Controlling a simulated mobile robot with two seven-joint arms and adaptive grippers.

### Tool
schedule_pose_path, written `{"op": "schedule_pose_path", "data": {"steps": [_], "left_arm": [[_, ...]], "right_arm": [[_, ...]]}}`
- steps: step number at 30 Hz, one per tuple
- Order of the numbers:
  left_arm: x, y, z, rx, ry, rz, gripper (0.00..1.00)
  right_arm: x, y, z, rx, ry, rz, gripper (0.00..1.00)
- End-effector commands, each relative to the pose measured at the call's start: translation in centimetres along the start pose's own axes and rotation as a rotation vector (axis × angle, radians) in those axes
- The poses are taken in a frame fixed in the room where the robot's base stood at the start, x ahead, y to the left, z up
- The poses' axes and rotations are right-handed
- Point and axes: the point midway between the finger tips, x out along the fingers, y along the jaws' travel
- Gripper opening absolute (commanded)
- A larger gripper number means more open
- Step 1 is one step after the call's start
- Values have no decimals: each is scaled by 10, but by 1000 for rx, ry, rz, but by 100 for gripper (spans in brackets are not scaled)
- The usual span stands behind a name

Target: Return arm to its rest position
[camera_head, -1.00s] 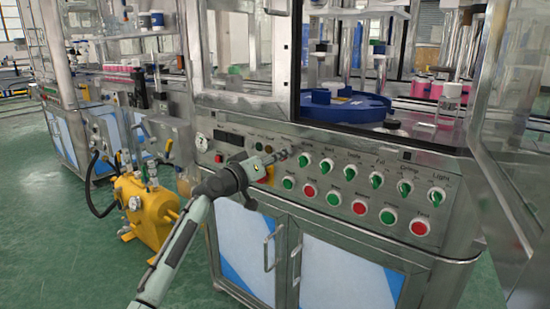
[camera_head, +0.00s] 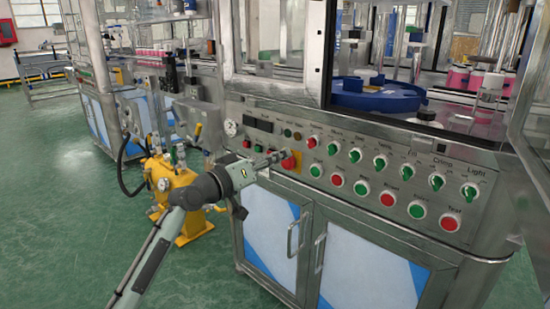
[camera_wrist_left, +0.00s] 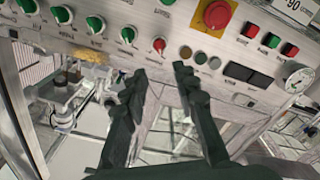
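My left arm reaches in from the bottom left in the head view. Its gripper (camera_head: 268,158) is in front of the left part of the machine's steel control panel (camera_head: 330,188), beside the large red button (camera_head: 289,163) on a yellow plate. In the left wrist view the two dark fingers of the gripper (camera_wrist_left: 160,74) stand apart with nothing between them. The panel (camera_wrist_left: 135,62) lies beyond the fingertips, with the red button (camera_wrist_left: 217,15) at the top. My right gripper is not in view.
Green knobs (camera_head: 381,162) and red and green buttons line the panel. A blue round fixture (camera_head: 375,98) sits behind the machine's opening. A yellow pump unit (camera_head: 170,180) stands left of the cabinet. Green floor (camera_head: 60,230) is free at the left.

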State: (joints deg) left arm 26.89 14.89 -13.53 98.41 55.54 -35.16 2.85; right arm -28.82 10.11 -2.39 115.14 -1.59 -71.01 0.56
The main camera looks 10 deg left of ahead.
Motion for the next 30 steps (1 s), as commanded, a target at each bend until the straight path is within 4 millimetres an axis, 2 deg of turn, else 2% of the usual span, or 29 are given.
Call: {"op": "schedule_pose_path", "data": {"steps": [5,8,11,14,15,18,20,21,23,24,26,27,30], "left_arm": [[0,-1,2,0,-3,-2,28],[-5,-10,19,7,-32,-27,28],[-20,-31,61,25,-102,-88,28],[-47,-59,121,53,-210,-179,28],[-61,-71,146,65,-259,-220,28],[-102,-98,206,97,-383,-321,28],[-131,-112,240,114,-462,-383,28],[-151,-121,261,126,-514,-423,28],[-184,-132,292,141,-594,-484,28],[-207,-139,311,151,-648,-524,28],[-244,-147,338,166,-730,-585,28],[-269,-151,354,176,-785,-625,28],[-330,-158,386,199,-913,-717,28]], "right_arm": [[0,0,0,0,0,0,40],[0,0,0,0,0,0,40],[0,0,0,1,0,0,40],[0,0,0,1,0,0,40],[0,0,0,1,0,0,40],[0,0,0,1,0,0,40],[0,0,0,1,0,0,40],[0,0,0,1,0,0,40],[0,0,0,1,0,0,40],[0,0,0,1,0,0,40],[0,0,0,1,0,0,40],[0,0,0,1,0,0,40],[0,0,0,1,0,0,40]]}}
